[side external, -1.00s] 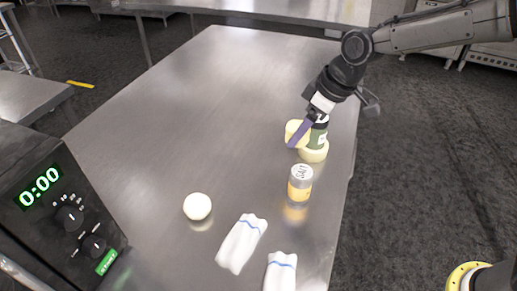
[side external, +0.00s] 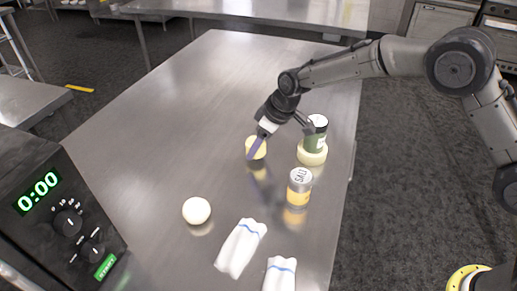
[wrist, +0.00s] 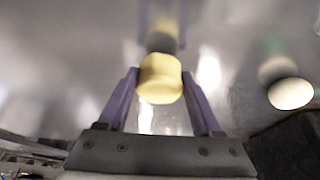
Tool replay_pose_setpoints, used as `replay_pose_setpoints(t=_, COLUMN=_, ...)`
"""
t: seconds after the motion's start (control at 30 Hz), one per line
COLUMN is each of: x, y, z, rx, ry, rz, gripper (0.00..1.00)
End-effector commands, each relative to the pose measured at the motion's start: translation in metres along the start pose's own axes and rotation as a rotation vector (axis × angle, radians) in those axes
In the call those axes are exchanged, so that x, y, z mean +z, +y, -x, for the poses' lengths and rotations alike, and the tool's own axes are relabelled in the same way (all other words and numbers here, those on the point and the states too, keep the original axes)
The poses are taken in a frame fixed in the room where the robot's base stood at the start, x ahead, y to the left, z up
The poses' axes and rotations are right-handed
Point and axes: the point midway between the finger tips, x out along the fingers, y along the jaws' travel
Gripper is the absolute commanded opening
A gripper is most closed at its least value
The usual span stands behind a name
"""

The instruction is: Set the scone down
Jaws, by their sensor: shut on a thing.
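The scone (side external: 257,149) is a small pale yellow round piece, held above the steel table. My gripper (side external: 252,152) is shut on it, with purple fingers on either side. In the wrist view the scone (wrist: 160,78) sits between the two fingertips (wrist: 160,84), and its reflection shows on the table beyond it. There is a gap between the scone and its reflection, so it appears clear of the surface. The steel table (side external: 170,130) below it is bare.
A salt shaker (side external: 299,187), a white ball (side external: 197,210) and white cloths (side external: 241,247) are nearer. A black timer box (side external: 55,215) is at left. The table's left and far areas are clear.

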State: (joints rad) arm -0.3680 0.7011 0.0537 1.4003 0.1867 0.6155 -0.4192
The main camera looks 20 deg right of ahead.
Motion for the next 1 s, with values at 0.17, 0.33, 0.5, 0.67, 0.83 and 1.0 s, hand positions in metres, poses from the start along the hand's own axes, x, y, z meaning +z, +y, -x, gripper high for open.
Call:
replay_pose_setpoints(t=0.17, x=0.007, y=0.0, z=-0.017, rx=-0.001, ry=0.0, rz=-0.002, gripper=0.12)
replay_pose_setpoints(t=0.33, x=0.007, y=0.0, z=-0.016, rx=0.0, ry=0.001, rz=-0.001, gripper=0.12)
replay_pose_setpoints(t=0.5, x=0.008, y=0.0, z=-0.019, rx=0.0, ry=0.0, rz=-0.001, gripper=0.12)
replay_pose_setpoints(t=0.67, x=0.008, y=0.0, z=-0.019, rx=0.0, ry=0.0, rz=-0.001, gripper=0.93)
replay_pose_setpoints(t=0.83, x=0.008, y=0.0, z=-0.019, rx=0.0, ry=0.0, rz=-0.001, gripper=0.96)
replay_pose_setpoints(t=1.0, x=0.008, y=0.0, z=-0.018, rx=0.0, ry=0.0, rz=-0.001, gripper=0.96)
